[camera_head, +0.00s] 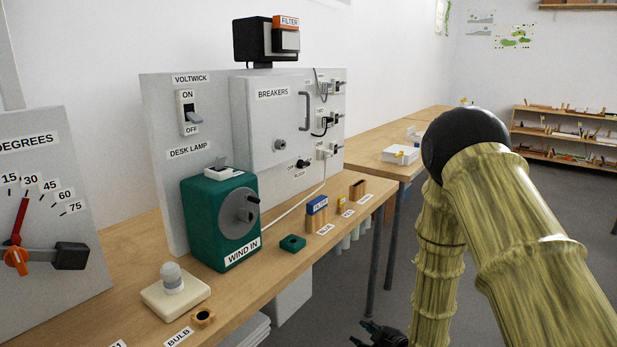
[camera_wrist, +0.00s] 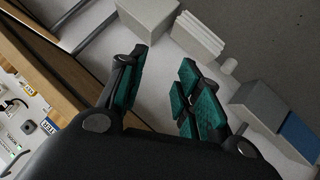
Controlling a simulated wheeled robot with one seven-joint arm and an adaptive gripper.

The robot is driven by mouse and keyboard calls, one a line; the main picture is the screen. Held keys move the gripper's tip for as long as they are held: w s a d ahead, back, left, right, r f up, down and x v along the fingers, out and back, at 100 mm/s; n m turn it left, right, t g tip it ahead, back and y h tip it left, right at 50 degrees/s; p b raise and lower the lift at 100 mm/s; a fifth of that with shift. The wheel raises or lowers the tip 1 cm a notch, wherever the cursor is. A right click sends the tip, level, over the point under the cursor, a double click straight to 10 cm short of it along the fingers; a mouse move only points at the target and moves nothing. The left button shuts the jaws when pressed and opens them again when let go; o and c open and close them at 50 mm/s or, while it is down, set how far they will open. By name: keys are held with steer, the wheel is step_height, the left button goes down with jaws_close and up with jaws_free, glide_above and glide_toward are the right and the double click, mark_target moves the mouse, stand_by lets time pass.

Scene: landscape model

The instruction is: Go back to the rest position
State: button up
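My gripper (camera_wrist: 163,65) is open and empty in the wrist view. Its two dark fingers with teal pads stand apart with nothing between them. In the head view, part of my gripper (camera_head: 378,336) shows at the bottom edge, low and in front of the workbench (camera_head: 262,292). The rest of it is cut off by the frame. My arm fills the right side of the head view, bent at a dark joint. The wrist view shows the bench edge (camera_wrist: 75,80) on the left, with the floor and low boxes beyond the fingers.
A grey panel with a breakers box (camera_head: 270,110), a green wind-in box (camera_head: 218,222) and a bulb on a cream base (camera_head: 175,291) stand on the bench. Small labelled blocks line its front edge. White boxes (camera_wrist: 187,30) sit below. Open floor (camera_head: 465,200) lies right of the bench.

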steer(key=s+d+f+m+g+h+b, duration=0.1)
steer(key=s+d+f+m+g+h, duration=0.2)
steer(key=s+f, duration=0.8)
steer(key=s+d+f+m+g+h+b, duration=0.15)
steer(key=s+f+m, duration=0.35)
steer(key=s+f, duration=0.55)
steer(key=s+d+f+m+g+b, duration=0.1)
steer(key=s+f+m+g, duration=0.15)
steer(key=s, duration=0.95)
steer(key=s+d+f+m+g+b, duration=0.1)
steer(key=s+m+g+b, duration=0.15)
steer(key=s, duration=0.85)
step_height(320, 180, up, 20)
steer(key=p, duration=2.1)
steer(key=shift+w+d+r+g+h+p, duration=0.15)
steer(key=shift+r+g+h+p, duration=0.05)
steer(key=shift+g+h+p, duration=0.2)
